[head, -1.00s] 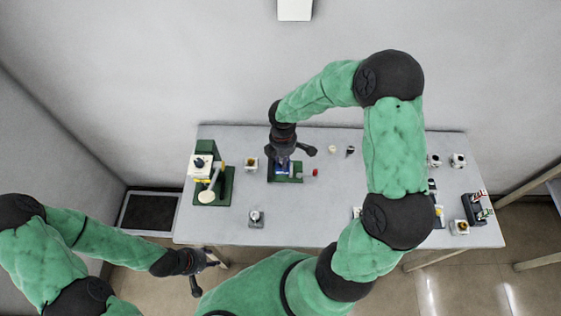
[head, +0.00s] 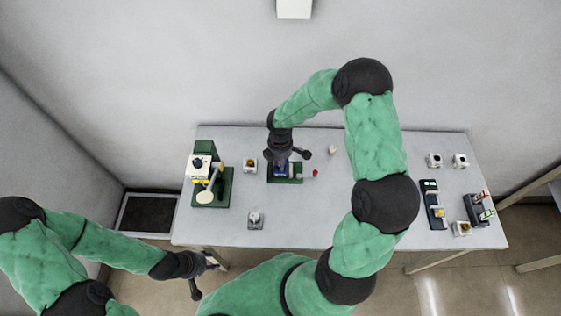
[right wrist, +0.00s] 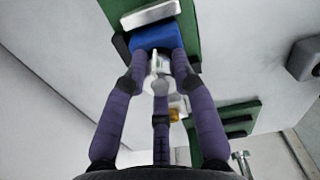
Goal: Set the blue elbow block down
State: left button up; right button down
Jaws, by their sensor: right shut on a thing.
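The blue elbow block (right wrist: 155,38) is between the fingertips of my right gripper (right wrist: 154,58) in the right wrist view, and the gripper is shut on it. In the head view, the right gripper (head: 284,160) is over the green stand (head: 290,180) in the table's middle left, and only a little of the blue block (head: 280,170) shows. I cannot tell whether the block rests on the stand. My left gripper (head: 206,276) is open and empty in front of the table's near left edge.
A green pump base (head: 226,188) with a cream disc (head: 205,197) stands at left. White blocks (head: 250,166) and (head: 255,220) are nearby. A dark tray (head: 433,205) and a dark rack (head: 480,208) are at right. The table's front middle is clear.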

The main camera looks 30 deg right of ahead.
jog(key=shift+f, duration=0.15)
jog(key=c, duration=1)
grip_release()
jog(key=shift+r, duration=0.4)
notch_tip(320, 180, up, 12)
jog(key=p, duration=0.2)
jog(key=shift+f, duration=0.2)
